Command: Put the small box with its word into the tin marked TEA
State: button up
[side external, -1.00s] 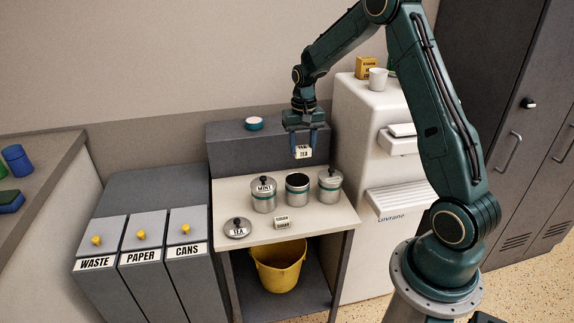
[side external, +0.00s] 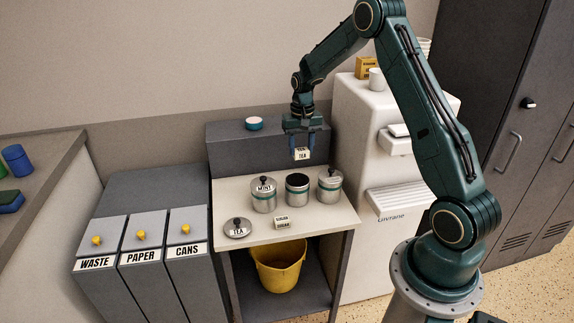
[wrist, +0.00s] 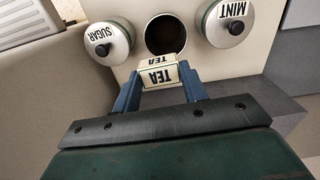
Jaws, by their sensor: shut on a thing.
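My gripper (side external: 302,143) is shut on a small cream box marked TEA (side external: 302,154) and holds it in the air above the table. The box also shows between the fingers in the wrist view (wrist: 157,75). An open tin (side external: 297,188) stands below the box, in the middle of a row of three; its dark inside shows in the wrist view (wrist: 166,36). A lid marked TEA (side external: 237,228) lies on the table at the front left. The tin marked MINT (side external: 264,197) and the tin marked SUGAR in the wrist view (wrist: 107,42) have their lids on.
A small box marked SUGAR (side external: 282,223) lies on the table (side external: 335,215) in front of the tins. A grey raised block (side external: 240,150) stands behind them, with a teal and white round thing (side external: 254,124) on top. A white dispenser (side external: 360,150) stands at the right.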

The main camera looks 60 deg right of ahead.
aim_at(301, 149)
jog(key=shift+f, duration=1.85)
jog(key=o, duration=1)
jog(key=shift+o, duration=0.2)
jog(key=shift+r, duration=0.1)
notch_tip(301, 149, up, 14)
